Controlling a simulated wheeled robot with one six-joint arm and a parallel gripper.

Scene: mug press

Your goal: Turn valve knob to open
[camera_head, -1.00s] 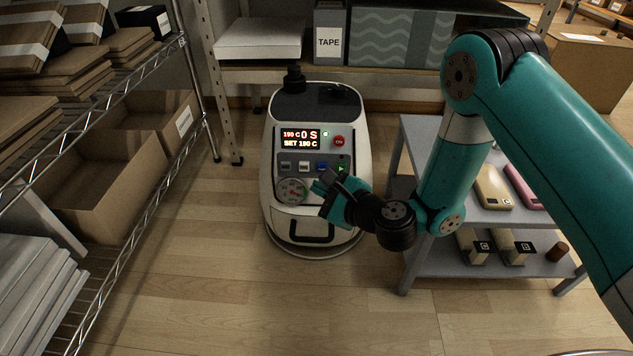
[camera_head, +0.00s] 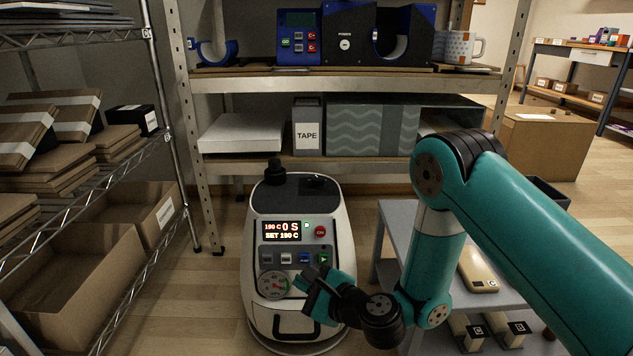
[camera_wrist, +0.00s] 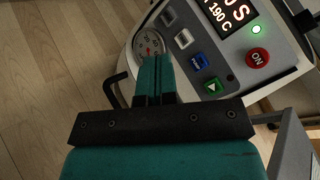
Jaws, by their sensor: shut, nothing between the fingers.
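A white press machine (camera_head: 252,230) with a dark top stands on the floor. A black knob (camera_head: 274,172) stands upright on its top at the back; it looks like the valve knob, but its open or closed setting cannot be read. A round pressure gauge (camera_head: 273,284) sits low on the front left; it also shows in the wrist view (camera_wrist: 149,44). My gripper (camera_head: 303,281) is shut and empty in front of the panel, just right of the gauge. In the wrist view its closed fingers (camera_wrist: 154,64) cover the gauge's lower edge. Contact cannot be told.
The display (camera_head: 282,231) reads 190 C, 0 S, SET 190 C, beside a green light and red button (camera_head: 320,232). A shelf unit (camera_head: 345,84) stands behind, a wire rack (camera_head: 150,145) left, and a grey table (camera_head: 398,222) right.

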